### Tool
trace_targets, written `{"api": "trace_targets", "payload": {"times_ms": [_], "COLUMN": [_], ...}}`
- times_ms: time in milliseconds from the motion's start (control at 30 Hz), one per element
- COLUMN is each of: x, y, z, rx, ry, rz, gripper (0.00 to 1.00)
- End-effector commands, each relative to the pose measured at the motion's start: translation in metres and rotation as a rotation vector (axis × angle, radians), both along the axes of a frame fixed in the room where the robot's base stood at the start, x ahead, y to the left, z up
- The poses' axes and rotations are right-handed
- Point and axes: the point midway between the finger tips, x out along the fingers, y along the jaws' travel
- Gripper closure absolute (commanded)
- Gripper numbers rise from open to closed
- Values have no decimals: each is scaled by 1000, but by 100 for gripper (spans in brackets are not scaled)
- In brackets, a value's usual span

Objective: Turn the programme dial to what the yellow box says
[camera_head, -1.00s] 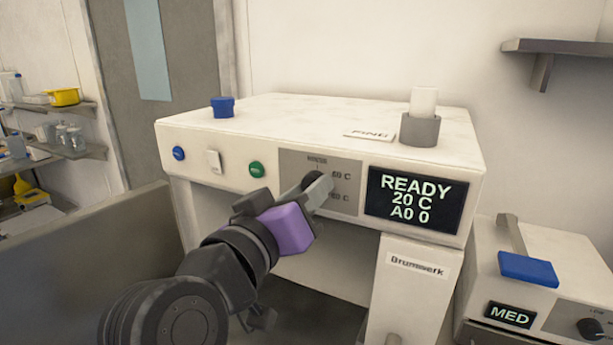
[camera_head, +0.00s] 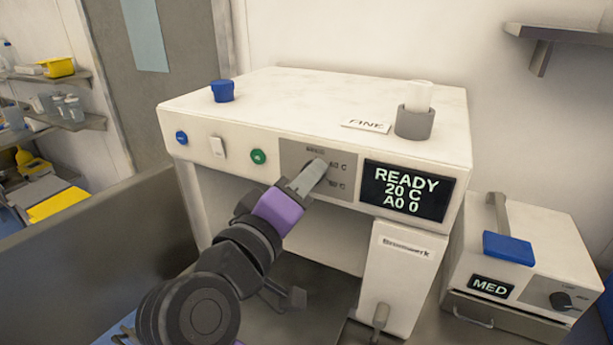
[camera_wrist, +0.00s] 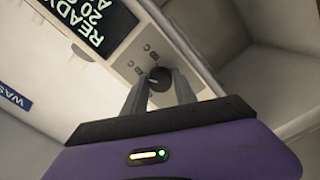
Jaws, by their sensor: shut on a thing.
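The programme dial is a dark round knob (camera_wrist: 160,76) on a grey panel (camera_head: 292,156) on the front of the white machine. Temperature marks ending in C stand beside it, their digits hard to read. My gripper (camera_head: 313,173), with grey fingers and a purple body, is shut on the dial. In the wrist view its two fingers (camera_wrist: 161,88) lie on either side of the knob. The fingers mostly hide the dial in the head view, so its setting is unclear. A yellow box (camera_head: 58,67) sits on the left shelf; no writing on it is readable.
The machine's display (camera_head: 407,190) reads READY, 20 C, A0 0. A green button (camera_head: 258,156), white switch (camera_head: 217,146) and blue button (camera_head: 181,137) lie left of the dial panel. A second device (camera_head: 520,265) showing MED stands at the right. Another yellow item (camera_head: 58,203) lies lower left.

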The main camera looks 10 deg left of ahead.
Motion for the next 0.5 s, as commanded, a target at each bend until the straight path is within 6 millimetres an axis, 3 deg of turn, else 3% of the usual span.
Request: {"api": "trace_targets", "payload": {"times_ms": [333, 367, 467, 500], "x": [0, 0, 0, 0], "y": [1, 1, 1, 1], "z": [0, 0, 0, 0], "rx": [-2, -2, -2, -2], "ry": [1, 1, 1, 1], "rz": [2, 2, 2, 2], "gripper": [100, 65, 45, 45]}}
